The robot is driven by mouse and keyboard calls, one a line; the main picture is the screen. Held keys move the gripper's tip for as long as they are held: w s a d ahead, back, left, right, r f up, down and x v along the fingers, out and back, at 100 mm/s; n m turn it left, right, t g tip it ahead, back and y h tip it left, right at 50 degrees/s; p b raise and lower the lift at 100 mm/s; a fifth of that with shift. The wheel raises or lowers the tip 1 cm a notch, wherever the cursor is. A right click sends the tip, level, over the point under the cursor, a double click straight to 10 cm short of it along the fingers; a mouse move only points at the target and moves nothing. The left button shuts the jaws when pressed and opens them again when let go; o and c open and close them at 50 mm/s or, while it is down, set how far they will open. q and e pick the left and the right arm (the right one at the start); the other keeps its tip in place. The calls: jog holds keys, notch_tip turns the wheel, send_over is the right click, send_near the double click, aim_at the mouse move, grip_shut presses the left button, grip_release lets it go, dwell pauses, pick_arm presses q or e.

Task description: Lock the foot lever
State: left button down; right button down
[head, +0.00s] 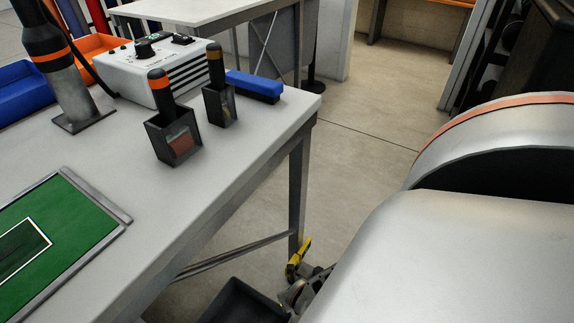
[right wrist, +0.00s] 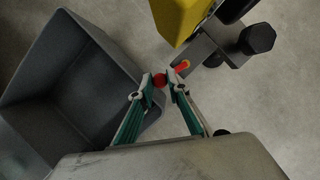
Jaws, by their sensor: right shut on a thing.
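The foot lever (right wrist: 160,80) shows in the right wrist view as a red ball end between my fingertips. A short red piece in line with it appears just beyond the right fingertip, at a grey metal bracket (right wrist: 208,58). My right gripper (right wrist: 160,77) is shut on the lever; the right fingertip hides part of it. A yellow part (right wrist: 178,18) sits on the bracket. In the head view, a yellow part (head: 299,258) shows low beside a table leg, partly covered by my right arm. My left gripper is in neither view.
A dark grey open bin (right wrist: 70,85) stands close left of my right gripper. A black knob or wheel (right wrist: 257,39) is at the bracket's right. The white-topped table (head: 235,155) is above, with a white box (head: 150,70) and tool holders. Floor at right is clear.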

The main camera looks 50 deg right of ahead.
jog(key=shift+s+n+y, duration=0.4)
jog(key=shift+s+n, duration=0.15)
jog(key=shift+n, duration=0.45)
jog(key=shift+s, duration=0.1)
jog(key=c, duration=2)
grip_release()
jog(key=shift+o, duration=0.2)
jog(key=v, duration=1.2)
